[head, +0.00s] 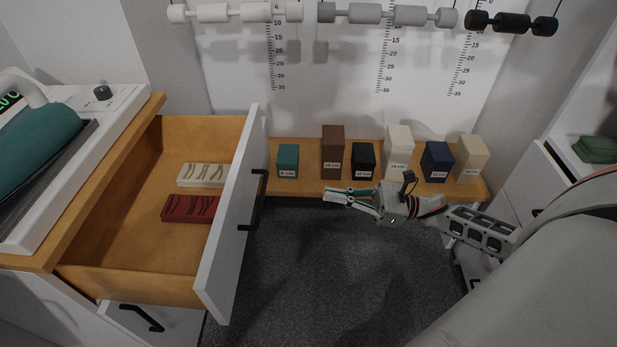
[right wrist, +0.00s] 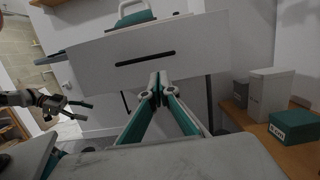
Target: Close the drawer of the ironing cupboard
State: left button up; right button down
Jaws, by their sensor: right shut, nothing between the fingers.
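The drawer (head: 105,235) of the ironing cupboard (head: 62,247) stands pulled out at the left in the head view. Its white front (head: 236,220) carries a black bar handle (head: 256,190). In the right wrist view the drawer front (right wrist: 205,58) with its handle (right wrist: 146,58) lies straight ahead of the fingers. My right gripper (head: 334,196) is shut and empty, to the right of the drawer front and apart from it; its closed fingertips show in the right wrist view (right wrist: 158,84). My left gripper (right wrist: 84,110) shows only at the left there, its fingers apart.
A white box (head: 203,175) and a red box (head: 190,208) lie inside the drawer. Several labelled blocks stand on a low wooden shelf (head: 308,188) at the back. A teal iron (head: 42,140) sits on the cupboard. The carpet (head: 320,270) right of the drawer is clear.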

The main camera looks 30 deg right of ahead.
pick_arm(q)
jog(key=shift+s+a+f+p, duration=0.15)
jog(key=shift+s+a+p, duration=0.15)
jog(key=shift+p, duration=0.5)
pick_arm(e)
jog(key=x, duration=1.3)
pick_arm(q)
jog(key=shift+s, duration=0.1)
